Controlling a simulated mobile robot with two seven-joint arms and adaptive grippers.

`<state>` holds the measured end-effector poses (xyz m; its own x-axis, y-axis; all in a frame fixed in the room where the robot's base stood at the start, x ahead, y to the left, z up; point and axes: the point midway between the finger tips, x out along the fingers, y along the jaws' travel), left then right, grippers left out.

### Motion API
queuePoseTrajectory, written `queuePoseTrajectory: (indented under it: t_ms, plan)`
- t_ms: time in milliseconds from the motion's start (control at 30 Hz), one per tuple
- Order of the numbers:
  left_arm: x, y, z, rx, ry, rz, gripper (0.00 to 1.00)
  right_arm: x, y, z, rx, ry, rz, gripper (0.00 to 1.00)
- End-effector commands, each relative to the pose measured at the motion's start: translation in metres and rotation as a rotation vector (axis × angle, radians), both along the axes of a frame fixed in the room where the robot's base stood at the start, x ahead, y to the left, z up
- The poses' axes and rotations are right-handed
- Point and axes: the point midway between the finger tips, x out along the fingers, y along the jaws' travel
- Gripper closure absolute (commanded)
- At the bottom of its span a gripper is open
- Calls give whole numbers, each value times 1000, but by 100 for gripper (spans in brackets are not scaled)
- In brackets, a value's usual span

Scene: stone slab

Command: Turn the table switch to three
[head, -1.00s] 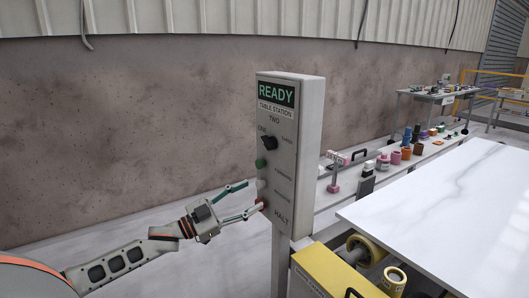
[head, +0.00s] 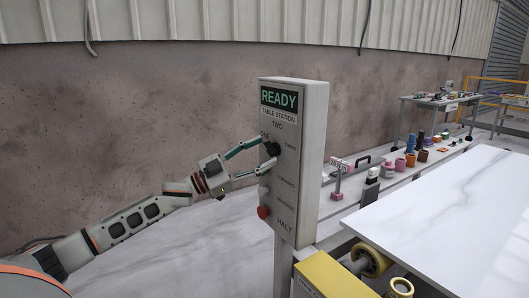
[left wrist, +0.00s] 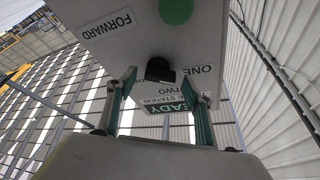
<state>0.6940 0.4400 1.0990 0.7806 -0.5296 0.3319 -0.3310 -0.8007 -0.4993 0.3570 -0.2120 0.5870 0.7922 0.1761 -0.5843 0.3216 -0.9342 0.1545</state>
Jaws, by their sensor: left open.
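The table switch is a black knob (head: 272,148) on the front of a grey control box (head: 312,150) headed "READY" and "TABLE STATION". TWO is printed above the knob and a label at its right reads like THREE; ONE is partly covered in the head view. My left gripper (head: 268,152) is open, with one finger above and one below the knob. In the left wrist view the knob (left wrist: 160,71) shows between the spread fingertips (left wrist: 160,78). I cannot tell whether they touch it, nor which number it points to. My right gripper is not in view.
A red button (head: 263,212) sits low on the box beside HALT. A green button (left wrist: 176,10) shows near FORWARD in the left wrist view. A white stone slab (head: 450,215) and a yellow machine part (head: 330,277) stand right of the box. A wall (head: 120,110) stands behind.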

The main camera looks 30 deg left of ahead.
Motion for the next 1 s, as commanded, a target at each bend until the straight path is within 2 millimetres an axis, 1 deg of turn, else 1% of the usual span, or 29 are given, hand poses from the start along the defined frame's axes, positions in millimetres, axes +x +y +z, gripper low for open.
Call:
queuePoseTrajectory:
  t_ms: [200,533,567,600,700,1000]
  plan:
    - [10,-6,5,1,-1,0,49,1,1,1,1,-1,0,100]
    - [11,-8,5,1,0,1,49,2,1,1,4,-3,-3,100]
    - [11,-8,5,1,0,1,54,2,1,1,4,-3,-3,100]
    - [11,-7,5,1,0,1,64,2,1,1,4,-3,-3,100]
    - [11,-7,5,1,0,1,87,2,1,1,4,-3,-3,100]
    - [11,-7,5,16,-7,0,87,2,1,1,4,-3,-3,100]
